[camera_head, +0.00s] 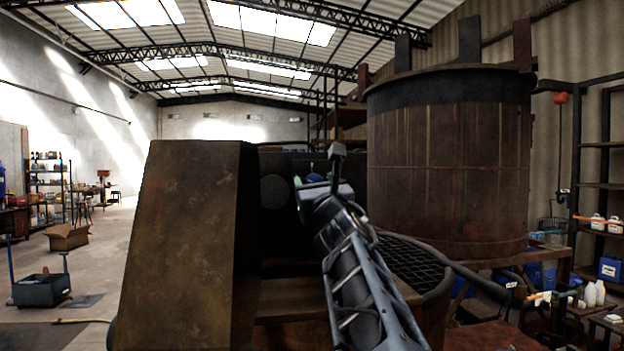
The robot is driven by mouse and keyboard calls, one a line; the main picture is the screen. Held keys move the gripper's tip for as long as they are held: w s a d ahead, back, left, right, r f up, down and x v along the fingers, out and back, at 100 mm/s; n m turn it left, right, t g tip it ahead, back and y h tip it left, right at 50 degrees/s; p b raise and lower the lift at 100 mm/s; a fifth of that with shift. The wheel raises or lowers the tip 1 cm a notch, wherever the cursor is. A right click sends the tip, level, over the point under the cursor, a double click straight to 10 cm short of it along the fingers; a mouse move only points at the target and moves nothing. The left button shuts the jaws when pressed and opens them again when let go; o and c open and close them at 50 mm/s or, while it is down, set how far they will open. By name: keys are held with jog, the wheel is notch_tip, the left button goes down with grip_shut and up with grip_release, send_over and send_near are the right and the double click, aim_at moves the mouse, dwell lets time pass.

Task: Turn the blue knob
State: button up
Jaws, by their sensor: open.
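My gripper (333,172) is at the end of my grey arm, in the middle of the view, in front of a dark panel (277,215). It is open, seen mostly from behind, with one finger standing up. A small blue and green thing (314,178), perhaps the blue knob, shows just left of the gripper. It is partly hidden by the gripper and arm. I cannot tell whether the gripper touches it or how it is turned.
A rusty brown housing (185,245) stands close on the left. A large brown vat (448,165) rises on the right, with a dark mesh grate (408,262) and a bent pipe rail below it. Open floor (100,265) lies at the far left, with a dark cart (42,290).

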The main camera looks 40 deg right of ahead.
jog(key=shift+w, duration=0.1)
jog(key=c, duration=0.9)
jog(key=shift+c, duration=0.2)
jog(key=shift+f+m+b, duration=0.1)
jog(key=shift+m+b, duration=0.2)
jog(key=shift+b, duration=0.15)
jog(key=shift+a+r+m+g+h+b, duration=0.1)
jog(key=shift+m+g+h+b, duration=0.95)
jog(key=shift+m, duration=1.95)
jog(key=shift+a+r+m+g+h+b, duration=0.1)
jog(key=shift+m+g+h+b, duration=1)
jog(key=shift+m, duration=1.9)
jog(key=shift+r+m+g+h+b, duration=0.1)
jog(key=shift+m+g+h+b, duration=0.95)
jog(key=shift+m, duration=1.95)
jog(key=shift+m+y+b, duration=0.3)
jog(key=shift+y+b, duration=0.1)
